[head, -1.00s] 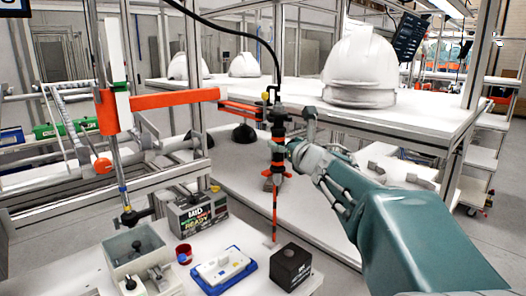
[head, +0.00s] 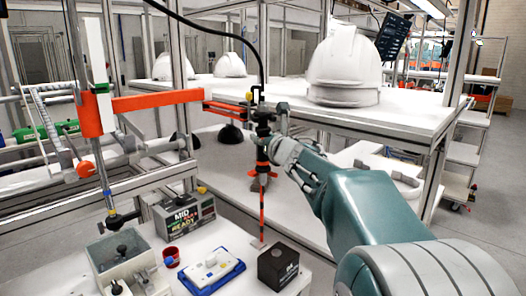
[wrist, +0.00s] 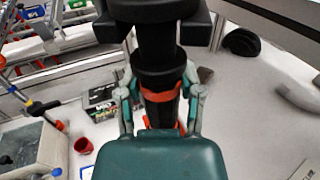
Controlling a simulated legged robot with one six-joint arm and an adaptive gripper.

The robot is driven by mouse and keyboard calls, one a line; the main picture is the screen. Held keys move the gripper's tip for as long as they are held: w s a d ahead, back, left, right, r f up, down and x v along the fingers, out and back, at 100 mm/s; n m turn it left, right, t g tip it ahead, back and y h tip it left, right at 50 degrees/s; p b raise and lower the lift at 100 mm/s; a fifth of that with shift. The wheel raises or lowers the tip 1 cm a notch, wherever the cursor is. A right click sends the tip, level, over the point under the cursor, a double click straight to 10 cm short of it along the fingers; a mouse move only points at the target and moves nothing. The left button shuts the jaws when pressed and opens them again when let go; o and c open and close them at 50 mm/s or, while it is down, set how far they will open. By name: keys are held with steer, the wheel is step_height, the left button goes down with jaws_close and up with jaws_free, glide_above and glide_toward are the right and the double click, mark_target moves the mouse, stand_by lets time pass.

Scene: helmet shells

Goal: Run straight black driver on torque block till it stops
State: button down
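The straight black driver (head: 263,128) hangs upright from a black cable, with orange collars and a thin red-orange shaft pointing down. My gripper (head: 278,150) is shut around its body. In the wrist view the two fingers of my gripper (wrist: 161,108) press on both sides of the driver (wrist: 158,78), at its orange band. The torque block seems to be the black box (head: 278,266) on the near bench. The shaft's tip appears left of and behind the box in the head view, apart from its top. The shaft tip is hidden in the wrist view.
A blue tray with a white part (head: 212,270), a red cup (head: 171,257), a grey bin (head: 120,262) and a display box (head: 184,216) stand left of the black box. An orange support arm (head: 155,101) reaches towards the driver. White helmets (head: 343,62) sit on the rear bench.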

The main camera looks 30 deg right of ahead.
steer(key=c, duration=0.9)
jaws_free()
steer(key=shift+r, duration=0.1)
jaws_close()
steer(key=s+a, duration=0.1)
steer(key=s, duration=0.9)
steer(key=shift+s, duration=0.1)
steer(key=shift+f, duration=2.85)
steer(key=shift+f, duration=2.75)
